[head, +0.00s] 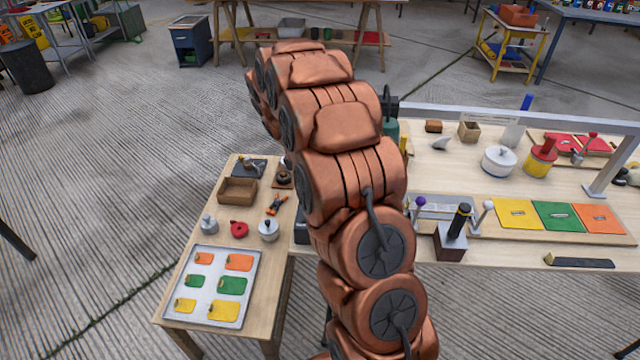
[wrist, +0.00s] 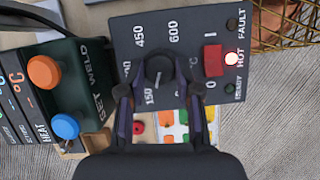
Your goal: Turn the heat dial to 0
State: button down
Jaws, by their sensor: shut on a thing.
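In the wrist view, a dark grey panel (wrist: 188,22) carries a round black dial (wrist: 159,70) with a scale reading 150, 450 and 600 around it. A pale mark on the dial appears to point towards the lower left, near 150; its exact setting is hard to read. My gripper (wrist: 160,90) has one finger on each side of the dial and is shut on it. The fingers hide part of the scale. In the head view, my copper arm hides the gripper and the panel.
Beside the dial are a red rocker switch (wrist: 212,60) and a lit HOT lamp (wrist: 231,59). A dark green box with an orange knob (wrist: 44,72) and a blue knob (wrist: 65,126) stands close left. A tray (head: 248,268) lies on the left table.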

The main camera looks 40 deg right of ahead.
jog(key=n+p, duration=0.1)
jog(key=n, duration=0.1)
jog(key=n+t+p, duration=0.1)
jog(key=n+t+h+p, duration=0.1)
jog(key=n, duration=0.1)
jog(key=shift+s+a+r+n, duration=0.1)
jog(key=shift+s+a+n, duration=0.05)
jog(key=shift+s+n, duration=0.2)
jog(key=n+t+p, duration=0.1)
jog(key=n, duration=0.1)
jog(key=shift+n+p, duration=0.35)
jog(key=shift+p, duration=0.05)
jog(key=shift+s+n+t+p, duration=0.1)
jog(key=shift+n+t+p, duration=0.3)
jog(key=shift+n, duration=0.4)
jog(key=shift+f, duration=0.2)
jog(key=c, duration=0.8)
grip_release()
jog(key=shift+r, duration=0.1)
